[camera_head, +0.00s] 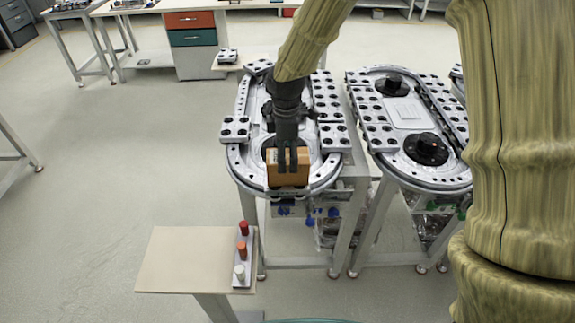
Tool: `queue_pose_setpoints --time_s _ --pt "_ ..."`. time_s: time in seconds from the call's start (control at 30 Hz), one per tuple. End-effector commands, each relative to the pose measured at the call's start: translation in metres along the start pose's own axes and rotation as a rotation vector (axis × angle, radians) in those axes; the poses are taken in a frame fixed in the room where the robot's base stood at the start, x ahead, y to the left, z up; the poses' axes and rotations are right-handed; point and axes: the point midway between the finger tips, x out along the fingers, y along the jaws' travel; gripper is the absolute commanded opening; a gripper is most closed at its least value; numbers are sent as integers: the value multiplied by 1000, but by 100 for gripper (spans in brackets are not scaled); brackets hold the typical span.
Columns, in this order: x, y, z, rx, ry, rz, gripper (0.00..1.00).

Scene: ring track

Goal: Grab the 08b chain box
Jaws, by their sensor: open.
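A small orange-brown box (288,176) sits at the near end of the left ring track (240,167). It carries a small pale label at its upper left, too small to read, so I cannot tell if it is the 08b chain box. My gripper (287,163) points down at the box from above, with its dark fingers in front of the box's upper part. The fingers are open. I cannot tell whether they touch the box.
A second ring track (445,178) stands close on the right. Several pale blocks with dark holes, like this one (235,129), line both tracks. A small beige side table (190,258) at front left holds a strip with red, orange and white buttons (242,251). Open floor lies left.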

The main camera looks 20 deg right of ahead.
Motion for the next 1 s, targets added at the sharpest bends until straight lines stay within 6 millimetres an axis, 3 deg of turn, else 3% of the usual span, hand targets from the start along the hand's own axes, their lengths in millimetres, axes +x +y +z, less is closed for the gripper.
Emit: queue_pose_setpoints --time_s 0.17,0.6,0.97,1.0 --pt "7 0 1 0 -2 -2 88" --pt "47 3 3 0 -1 -2 88" --pt "52 3 3 0 0 1 88" --pt "52 3 3 0 0 1 80"
